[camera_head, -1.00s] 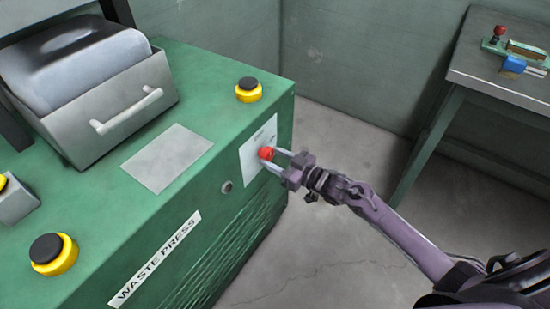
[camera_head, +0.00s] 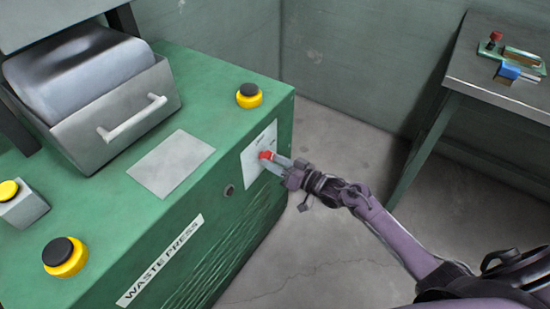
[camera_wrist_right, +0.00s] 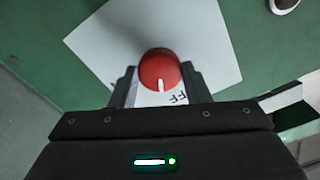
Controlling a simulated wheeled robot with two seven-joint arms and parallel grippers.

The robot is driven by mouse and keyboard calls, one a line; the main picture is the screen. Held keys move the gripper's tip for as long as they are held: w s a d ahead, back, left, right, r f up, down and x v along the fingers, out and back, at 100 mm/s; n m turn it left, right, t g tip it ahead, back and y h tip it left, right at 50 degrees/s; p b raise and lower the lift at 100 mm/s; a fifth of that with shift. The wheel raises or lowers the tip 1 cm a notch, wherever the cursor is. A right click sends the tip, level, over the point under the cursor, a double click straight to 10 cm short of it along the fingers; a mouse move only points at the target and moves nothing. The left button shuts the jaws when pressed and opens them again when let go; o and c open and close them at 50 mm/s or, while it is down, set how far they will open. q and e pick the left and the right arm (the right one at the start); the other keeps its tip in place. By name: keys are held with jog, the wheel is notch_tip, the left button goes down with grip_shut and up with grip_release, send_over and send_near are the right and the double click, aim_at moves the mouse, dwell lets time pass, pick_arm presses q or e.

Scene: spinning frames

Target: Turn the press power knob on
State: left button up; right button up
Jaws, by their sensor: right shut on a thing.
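The red power knob (camera_head: 266,156) sits on a white plate (camera_head: 257,148) on the right-hand side face of the green waste press (camera_head: 130,215). My right gripper (camera_head: 276,161) reaches in from the right, its fingers on the knob. In the right wrist view the knob (camera_wrist_right: 160,68) lies between the two dark fingertips of my right gripper (camera_wrist_right: 160,78). A white mark on the knob points down in that view, near printed letters reading "FF", partly hidden. My left gripper is not in view.
Yellow-and-black buttons (camera_head: 249,95) (camera_head: 65,257) stand on the press top, with a grey handled drawer (camera_head: 118,105) at the back left. A side table (camera_head: 490,70) with small items stands at the right. Open floor lies between.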

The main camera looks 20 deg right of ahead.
jog(key=m+p, duration=0.3)
jog(key=m, duration=0.3)
jog(key=shift+r+m, duration=0.1)
jog(key=shift+m, duration=0.2)
jog(key=m+p, duration=0.1)
jog(key=m, duration=0.2)
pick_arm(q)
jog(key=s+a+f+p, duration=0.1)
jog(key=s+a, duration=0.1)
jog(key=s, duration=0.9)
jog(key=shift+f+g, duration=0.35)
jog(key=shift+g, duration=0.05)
pick_arm(e)
jog(key=shift+m, duration=1.6)
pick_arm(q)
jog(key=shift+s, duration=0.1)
pick_arm(e)
jog(key=o, duration=1)
pick_arm(q)
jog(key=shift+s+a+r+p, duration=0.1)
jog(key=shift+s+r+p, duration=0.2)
jog(key=shift+p, duration=0.15)
pick_arm(e)
jog(key=v, duration=0.7)
jog(key=shift+s+d, duration=0.25)
jog(key=shift+s, duration=0.1)
